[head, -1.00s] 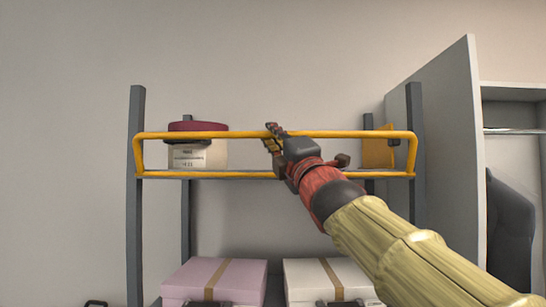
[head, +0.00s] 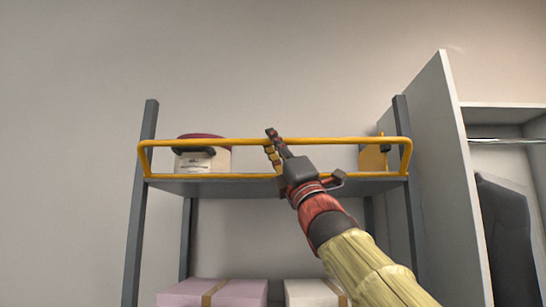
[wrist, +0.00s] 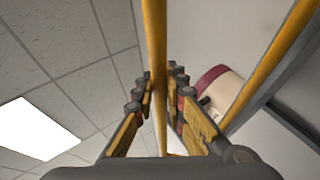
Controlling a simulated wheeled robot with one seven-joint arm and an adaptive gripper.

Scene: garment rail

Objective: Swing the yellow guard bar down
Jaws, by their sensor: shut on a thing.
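The yellow guard bar (head: 225,143) is a long loop across the front of the upper shelf, with its top rail raised above the shelf edge and bent ends at both posts. My gripper (head: 272,146) is shut on the top rail near its middle. In the wrist view the rail (wrist: 157,60) runs between the two fingers of my gripper (wrist: 160,88). My fingers and hand hide a short part of the bar.
A round box with a dark red lid (head: 203,156) and a yellow item (head: 373,158) stand on the shelf (head: 230,187) behind the bar. Pink (head: 215,292) and white (head: 308,291) boxes sit below. A grey panel (head: 445,180) stands at the right.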

